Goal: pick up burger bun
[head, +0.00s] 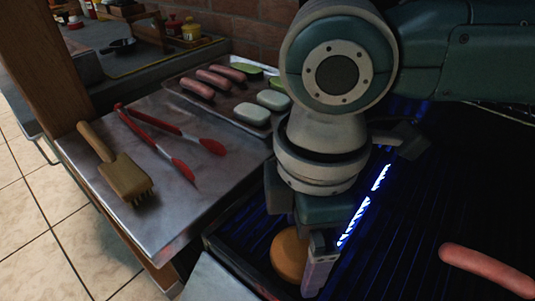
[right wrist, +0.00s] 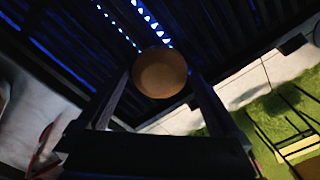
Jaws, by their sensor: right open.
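The burger bun (head: 288,256) is a round orange-brown disc on the dark grill grate near the front edge. In the right wrist view the bun (right wrist: 160,72) shows ahead of the fingertips, centred in the gap between them. My right gripper (head: 317,262) points down at the grill, with one finger just right of the bun in the head view and partly covering it. The jaws are open and hold nothing; the other finger is hidden in the head view. My left gripper is in neither view.
A sausage (head: 487,270) lies on the grill (head: 400,240) at the right. On the metal side table (head: 170,225) are red tongs (head: 160,132), a wooden brush (head: 115,165) and a tray (head: 222,108) with sausages and pale and green pieces. Blue lights glow between the bars.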

